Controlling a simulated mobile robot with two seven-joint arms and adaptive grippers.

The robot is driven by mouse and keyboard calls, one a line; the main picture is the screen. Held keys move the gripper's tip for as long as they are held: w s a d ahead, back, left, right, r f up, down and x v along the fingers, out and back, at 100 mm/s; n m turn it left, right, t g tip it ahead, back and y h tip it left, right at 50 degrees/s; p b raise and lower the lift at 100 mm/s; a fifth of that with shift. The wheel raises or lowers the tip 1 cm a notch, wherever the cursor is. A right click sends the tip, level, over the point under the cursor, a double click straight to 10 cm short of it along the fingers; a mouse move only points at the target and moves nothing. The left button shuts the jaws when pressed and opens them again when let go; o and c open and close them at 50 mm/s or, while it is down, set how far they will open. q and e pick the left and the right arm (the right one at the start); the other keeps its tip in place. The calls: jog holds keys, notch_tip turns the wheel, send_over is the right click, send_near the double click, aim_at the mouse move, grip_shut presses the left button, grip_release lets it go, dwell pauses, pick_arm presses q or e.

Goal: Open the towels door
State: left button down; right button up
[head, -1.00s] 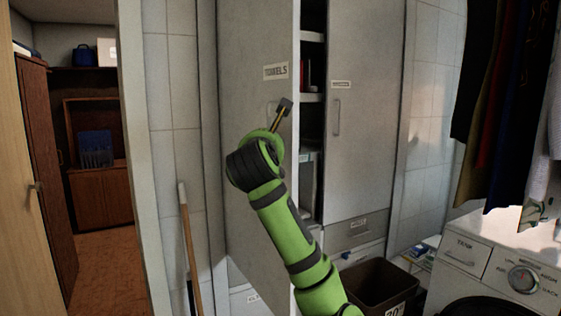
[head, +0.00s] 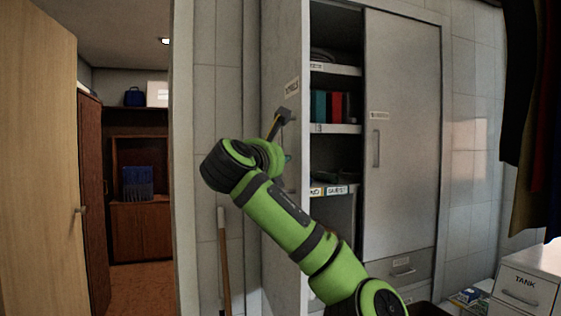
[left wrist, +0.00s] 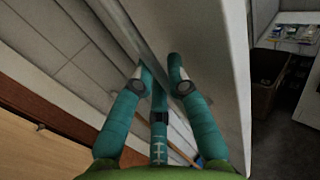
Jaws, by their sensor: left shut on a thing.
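The towels door (head: 283,45) is the left, pale grey cabinet door with a "TOWELS" label. In the head view it stands swung out, seen at a steep angle, with the shelves beside it showing. My left gripper (head: 287,158) is at the door face below the label, its fingers mostly hidden by my wrist. In the left wrist view my left gripper (left wrist: 158,82) has its teal fingers closed in against the pale door (left wrist: 220,60). It is shut on the door handle, which is largely hidden behind the fingers. My right gripper is not in view.
The open cabinet has shelves (head: 338,129) with red and teal items. The right cabinet door (head: 405,80) is shut, above a drawer (head: 402,268). A broom handle (head: 223,260) leans at the wall left of the towels door. A white unit marked "TANK" (head: 525,284) stands at lower right.

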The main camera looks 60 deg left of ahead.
pick_arm(q)
jog(key=shift+r, duration=0.2)
jog(key=c, duration=1.5)
grip_release()
jog(key=shift+a+f, duration=0.1)
jog(key=shift+a, duration=0.05)
jog(key=shift+s, duration=0.1)
jog(key=shift+v, duration=6.05)
jog(key=shift+f, duration=0.1)
